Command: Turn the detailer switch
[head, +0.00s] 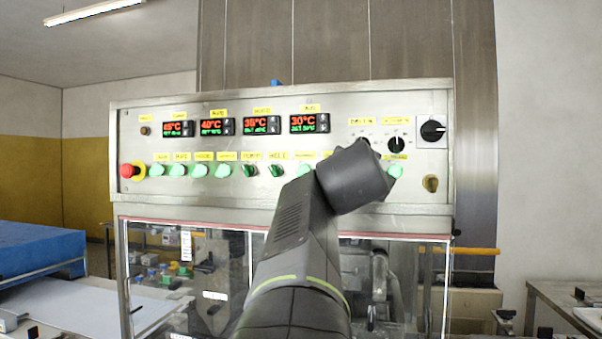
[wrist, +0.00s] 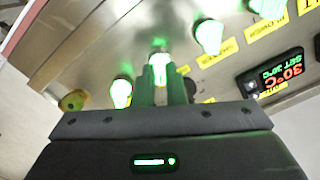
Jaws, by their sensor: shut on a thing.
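In the wrist view, my gripper (wrist: 162,78) has its two fingers shut on a green-lit switch (wrist: 160,57) on the steel control panel (head: 230,104). The wrist view shows the panel turned around. In the head view my arm's end covers this switch and my fingers. Other lit switches stand on both sides of the held one, at left (wrist: 120,93) and right (wrist: 208,36) in the wrist view.
A red emergency button (head: 127,170) sits at the panel's left end. Black rotary knobs (head: 396,145) and a larger dark rotary switch (head: 432,131) are at upper right. A yellowish knob (head: 430,183) is below. Red-green temperature displays (head: 309,123) run along the top.

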